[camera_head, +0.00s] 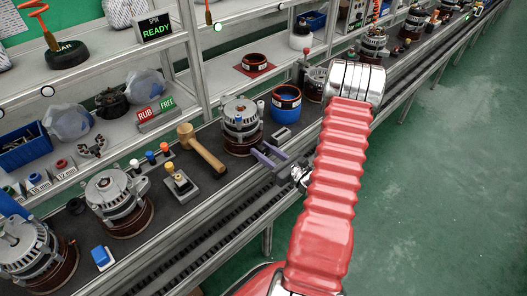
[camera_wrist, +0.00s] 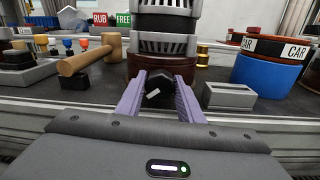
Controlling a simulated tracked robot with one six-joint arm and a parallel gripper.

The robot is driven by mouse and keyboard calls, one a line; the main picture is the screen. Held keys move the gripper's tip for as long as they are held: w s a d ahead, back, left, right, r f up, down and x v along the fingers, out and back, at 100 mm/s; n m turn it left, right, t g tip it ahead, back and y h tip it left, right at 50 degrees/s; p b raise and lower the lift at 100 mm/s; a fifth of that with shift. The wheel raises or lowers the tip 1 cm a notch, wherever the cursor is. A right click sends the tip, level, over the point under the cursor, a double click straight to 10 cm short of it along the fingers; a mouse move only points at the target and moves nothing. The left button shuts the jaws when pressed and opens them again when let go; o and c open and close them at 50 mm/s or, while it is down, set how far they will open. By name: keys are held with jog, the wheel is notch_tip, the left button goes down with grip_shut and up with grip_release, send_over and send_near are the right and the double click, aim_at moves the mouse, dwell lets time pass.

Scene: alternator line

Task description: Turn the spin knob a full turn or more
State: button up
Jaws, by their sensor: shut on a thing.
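The knob (camera_wrist: 159,93) is black with a white mark and sits low in front of an alternator (camera_wrist: 165,35) on a brown-red round base. My gripper (camera_wrist: 158,84) has its two purple fingers on either side of the knob and is shut on it. In the head view, my gripper (camera_head: 264,152) reaches to the bench just right of the alternator (camera_head: 241,122); the knob cannot be made out there.
A wooden mallet (camera_head: 202,148) lies left of my gripper. A small grey block (camera_wrist: 229,95) stands close on the right, with a blue "CAR" container (camera_wrist: 272,72) beyond it. The RUB/FREE sign (camera_head: 156,114) stands behind. More alternators line the bench; the green floor at right is clear.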

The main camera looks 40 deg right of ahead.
jog(key=n, duration=0.4)
jog(key=shift+a+n, duration=0.1)
jog(key=shift+n, duration=1.6)
jog(key=o, duration=1)
jog(key=shift+o, duration=0.2)
jog(key=shift+f, duration=0.1)
